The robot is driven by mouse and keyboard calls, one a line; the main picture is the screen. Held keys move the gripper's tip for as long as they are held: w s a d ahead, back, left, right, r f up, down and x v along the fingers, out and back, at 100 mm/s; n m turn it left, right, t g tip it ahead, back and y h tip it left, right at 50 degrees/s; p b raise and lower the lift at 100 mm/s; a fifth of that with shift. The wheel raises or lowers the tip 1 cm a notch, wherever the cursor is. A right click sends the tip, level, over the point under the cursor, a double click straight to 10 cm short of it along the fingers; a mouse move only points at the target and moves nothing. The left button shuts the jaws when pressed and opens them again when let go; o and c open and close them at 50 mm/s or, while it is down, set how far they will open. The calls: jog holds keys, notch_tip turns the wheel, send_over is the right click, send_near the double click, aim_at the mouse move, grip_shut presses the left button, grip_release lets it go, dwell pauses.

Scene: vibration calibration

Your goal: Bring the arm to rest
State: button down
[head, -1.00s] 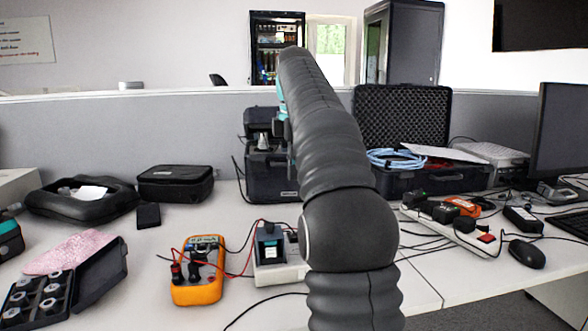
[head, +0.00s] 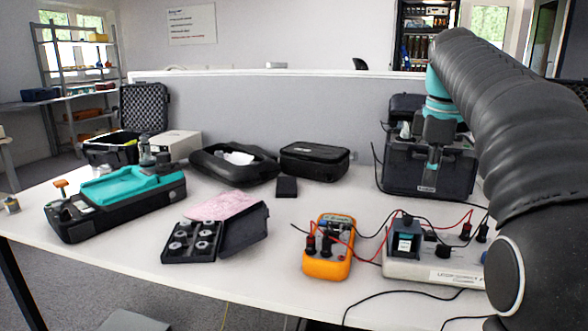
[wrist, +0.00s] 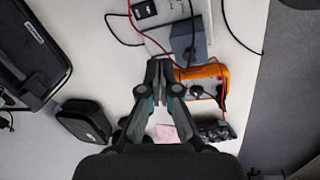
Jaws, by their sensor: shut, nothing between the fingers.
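My arm comes in at the right of the head view, its dark ribbed sleeve reaching up and then back over the table (head: 330,205). Part of the arm is cut off by the picture's right edge.
In the head view, the multimeter (head: 327,262) and wired instrument (head: 410,268) stand near the table's front, with loose cables. A teal-and-black device (head: 120,195), an open parts case (head: 190,243) and a black zip case (head: 315,161) lie farther left. A grey partition (head: 250,105) stands behind.

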jog(key=s+a+f+m+t, duration=0.2)
jog(key=s+a+f+m, duration=0.4)
jog(key=s+f, duration=0.5)
jog(key=s+a+f+m+t, duration=0.1)
jog(key=s+a+f+m, duration=0.4)
jog(key=s+f, duration=0.6)
jog(key=shift+s+a+m+t, duration=0.35)
jog(key=shift+s+m+t, duration=0.05)
jog(key=shift+s, duration=0.65)
jog(key=shift+f, duration=0.1)
